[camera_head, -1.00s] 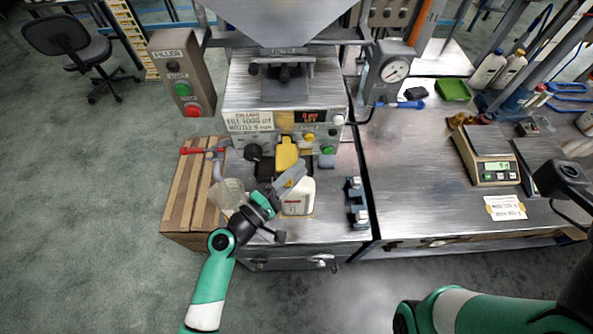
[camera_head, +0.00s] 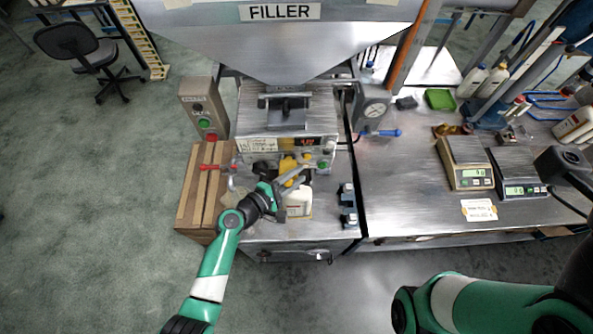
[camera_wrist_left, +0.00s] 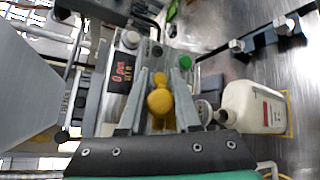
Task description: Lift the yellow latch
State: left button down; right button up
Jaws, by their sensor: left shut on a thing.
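The yellow latch (camera_head: 288,163) is on the front of the filler machine, below its control panel. My left gripper (camera_head: 296,178) reaches it from the front left and partly covers it. In the left wrist view, the yellow latch (camera_wrist_left: 160,102) lies between the two grey fingers of my left gripper (camera_wrist_left: 160,112), which are shut on it. My right arm comes in at the lower right, but its gripper is not in view.
A white bottle (camera_head: 299,202) stands just under the left gripper; it also shows in the left wrist view (camera_wrist_left: 250,108). Small dark fixtures (camera_head: 347,206) stand to its right. A red-handled valve (camera_head: 221,167) is at the left. The right-hand bench (camera_head: 400,205) is mostly clear in front.

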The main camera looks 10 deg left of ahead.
pick_arm(q)
jog(key=shift+w+r, duration=0.15)
jog(key=shift+r, duration=0.2)
jog(key=shift+w+a+r, duration=0.1)
jog(key=shift+w+r, duration=0.1)
jog(key=shift+r, duration=0.05)
pick_arm(e)
jog(key=shift+r, duration=0.55)
pick_arm(q)
jog(key=c, duration=0.6)
grip_release()
jog(key=shift+s+a+r+p, duration=0.15)
jog(key=shift+s+p, duration=0.05)
jog(key=shift+p, duration=0.25)
jog(key=shift+p+v, duration=1.1)
jog(key=shift+v, duration=4.4)
pick_arm(e)
jog(key=shift+r, duration=1.35)
